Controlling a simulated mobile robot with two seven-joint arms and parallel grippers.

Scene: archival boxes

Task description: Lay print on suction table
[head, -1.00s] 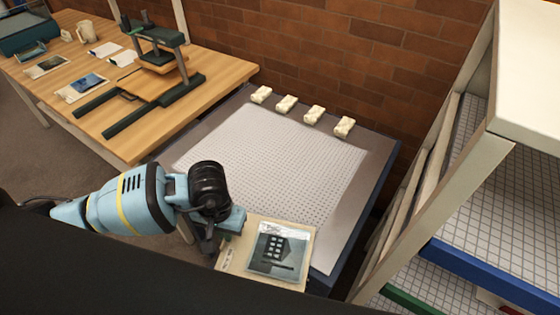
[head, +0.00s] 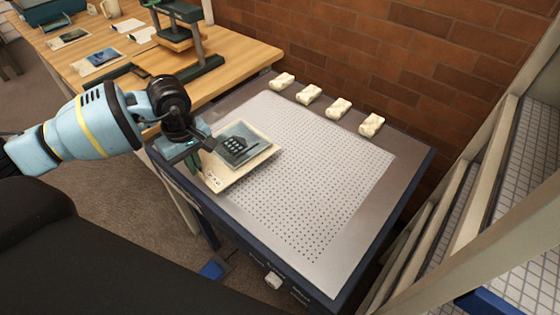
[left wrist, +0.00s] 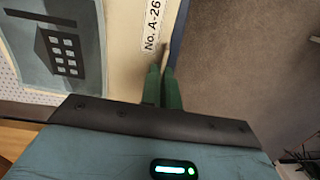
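The print (head: 243,146) is a blue-grey picture of a building on a cream mount. My left gripper (head: 197,162) is shut on the mount's left edge. The print appears roughly level over the left part of the suction table (head: 310,205), a perforated white surface with a grey border; I cannot tell if it touches. In the left wrist view the green fingers (left wrist: 163,88) pinch the mount's edge beside a label reading "No. A-26", and part of the print (left wrist: 62,45) shows. My right gripper is not in view.
Several cream blocks (head: 338,108) line the table's back edge against the brick wall. A wooden bench (head: 240,62) with a dark press (head: 185,35) stands at the back left. A rack (head: 455,215) stands close on the right. The perforated surface's middle and right are clear.

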